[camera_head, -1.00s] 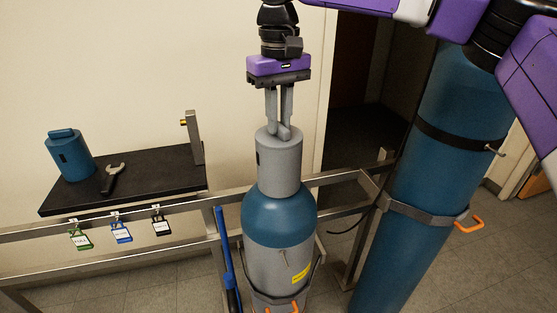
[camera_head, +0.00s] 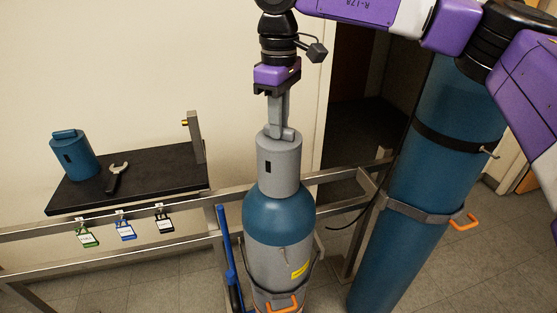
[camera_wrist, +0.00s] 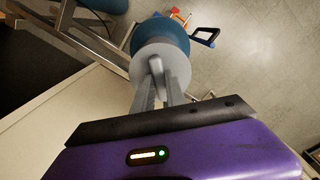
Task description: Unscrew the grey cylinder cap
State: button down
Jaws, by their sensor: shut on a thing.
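The grey cylinder cap (camera_head: 279,168) sits upright on top of the blue-shouldered gas cylinder (camera_head: 279,220) in the middle of the head view. My gripper (camera_head: 280,132) points straight down from above, with its fingers shut on the raised grip on top of the cap. In the wrist view the cap (camera_wrist: 176,75) is seen from above, with my fingers (camera_wrist: 158,82) at its raised grip. The blue shoulder (camera_wrist: 160,29) of the cylinder shows beyond the cap. I cannot see any gap between cap and cylinder.
A metal rail (camera_head: 345,174) runs behind the cylinder. A tall blue cylinder (camera_head: 405,190) is strapped on the right. On the left, a black shelf (camera_head: 150,170) holds a blue cap (camera_head: 72,155) and a wrench (camera_head: 117,177). Several tagged padlocks hang below it. A blue hand-truck bar (camera_head: 226,250) stands close by.

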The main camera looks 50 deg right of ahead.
jog(key=shift+f, duration=0.2)
jog(key=c, duration=1.3)
grip_release()
jog(key=shift+r, duration=0.1)
jog(key=shift+c, duration=0.3)
jog(key=shift+r+p, duration=2.5)
jog(key=shift+r, duration=1.05)
jog(key=shift+r, duration=0.1)
